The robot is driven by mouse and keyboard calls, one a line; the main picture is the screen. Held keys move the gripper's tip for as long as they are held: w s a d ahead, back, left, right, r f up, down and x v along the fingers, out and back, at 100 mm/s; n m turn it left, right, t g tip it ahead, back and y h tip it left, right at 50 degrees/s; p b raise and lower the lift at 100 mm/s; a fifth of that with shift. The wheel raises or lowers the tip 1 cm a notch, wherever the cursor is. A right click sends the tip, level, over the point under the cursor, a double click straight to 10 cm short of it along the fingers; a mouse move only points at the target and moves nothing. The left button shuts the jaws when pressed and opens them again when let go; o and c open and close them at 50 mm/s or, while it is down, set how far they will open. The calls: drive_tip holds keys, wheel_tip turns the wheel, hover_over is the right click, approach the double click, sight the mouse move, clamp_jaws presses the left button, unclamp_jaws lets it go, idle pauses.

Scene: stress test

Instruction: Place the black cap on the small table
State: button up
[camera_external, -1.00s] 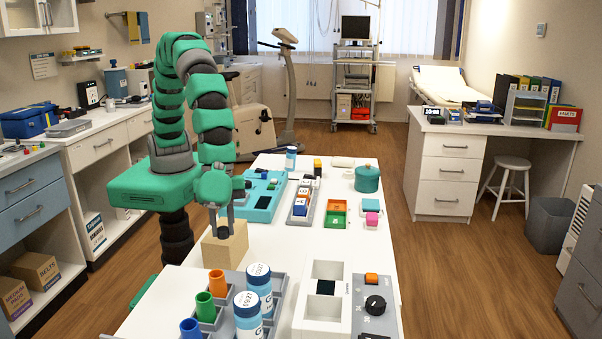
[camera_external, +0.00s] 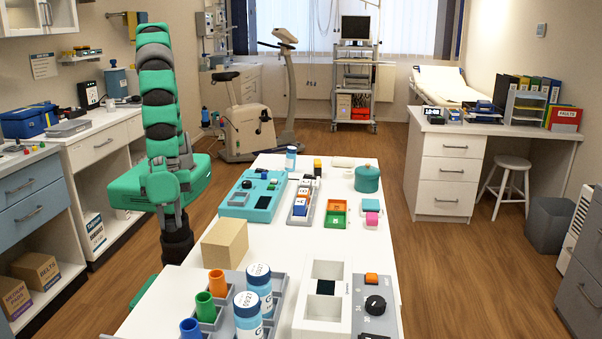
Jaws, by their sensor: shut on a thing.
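My gripper (camera_external: 172,212) hangs at the left of the long white table, in front of my own dark column, its fingers pointing down. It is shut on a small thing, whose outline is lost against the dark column. I cannot make out the black cap for certain. The tan block (camera_external: 225,240) stands on the table's left edge, to the right of and below my gripper, with nothing on its top. A small white round stool-like table (camera_external: 513,162) stands at the right, partly under the desk; its visible top is bare.
The long white table (camera_external: 285,235) carries a teal tray (camera_external: 262,190), a green pot (camera_external: 367,178), a grey rack (camera_external: 215,312) with bottles, and a control box (camera_external: 372,306). A desk (camera_external: 455,160) and a grey bin (camera_external: 549,224) flank the stool. Floor between is clear.

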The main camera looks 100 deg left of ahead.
hover_over(180, 283)
drive_tip(key=a, duration=0.1)
drive_tip(key=shift+s+a+f, duration=0.1)
drive_tip(key=shift+s+f, duration=0.2)
drive_tip(key=shift+f, duration=2.1)
drive_tip(key=shift+f, duration=0.15)
drive_tip(key=o, duration=1)
drive_tip(key=shift+c, duration=0.2)
